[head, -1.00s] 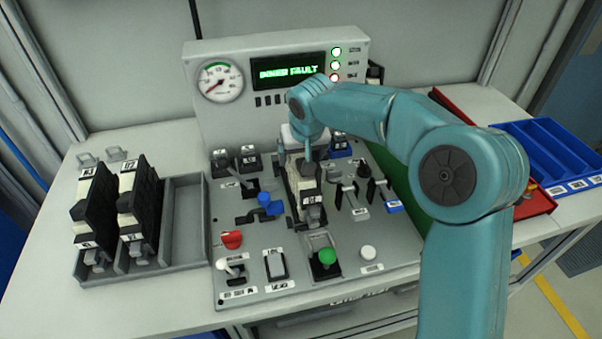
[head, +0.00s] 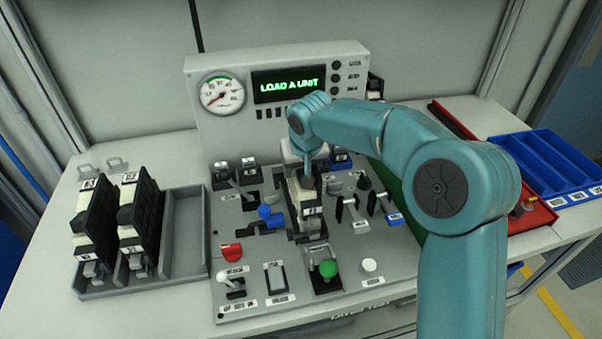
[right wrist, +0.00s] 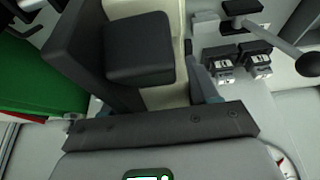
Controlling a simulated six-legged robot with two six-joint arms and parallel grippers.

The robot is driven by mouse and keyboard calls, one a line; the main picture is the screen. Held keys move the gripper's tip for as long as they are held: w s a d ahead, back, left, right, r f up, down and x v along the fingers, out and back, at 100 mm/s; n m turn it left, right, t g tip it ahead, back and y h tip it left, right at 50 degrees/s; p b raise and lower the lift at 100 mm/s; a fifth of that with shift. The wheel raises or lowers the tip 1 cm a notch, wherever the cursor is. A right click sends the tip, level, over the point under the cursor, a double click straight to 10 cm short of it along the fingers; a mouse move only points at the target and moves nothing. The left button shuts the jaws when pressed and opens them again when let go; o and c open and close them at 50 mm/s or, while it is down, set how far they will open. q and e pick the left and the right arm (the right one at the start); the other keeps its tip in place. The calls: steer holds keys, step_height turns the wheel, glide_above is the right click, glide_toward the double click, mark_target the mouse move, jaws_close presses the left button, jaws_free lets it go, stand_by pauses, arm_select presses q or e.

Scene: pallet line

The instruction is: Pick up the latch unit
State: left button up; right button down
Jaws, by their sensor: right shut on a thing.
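The latch unit (head: 311,211), cream and black with a white label, is at the middle of the grey control panel (head: 240,250). My right gripper (head: 312,168) reaches it from above and is shut on it. In the right wrist view the latch unit's black block and cream body (right wrist: 160,95) fill the space in front of the gripper. Its underside is hidden, so I cannot tell whether it is clear of the panel. Two similar units (head: 92,215) (head: 138,215) stand in a grey tray (head: 185,225) at the left. My left gripper is not in view.
The display (head: 289,85) reads "LOAD A UNIT", beside a gauge (head: 222,92). A blue tray (head: 545,165) and a red tray (head: 537,216) are at the right. The grey tray's right slot is empty.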

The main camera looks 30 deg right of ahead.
step_height(320, 180, up, 20)
steer(key=p, duration=0.4)
steer(key=shift+f, duration=0.2)
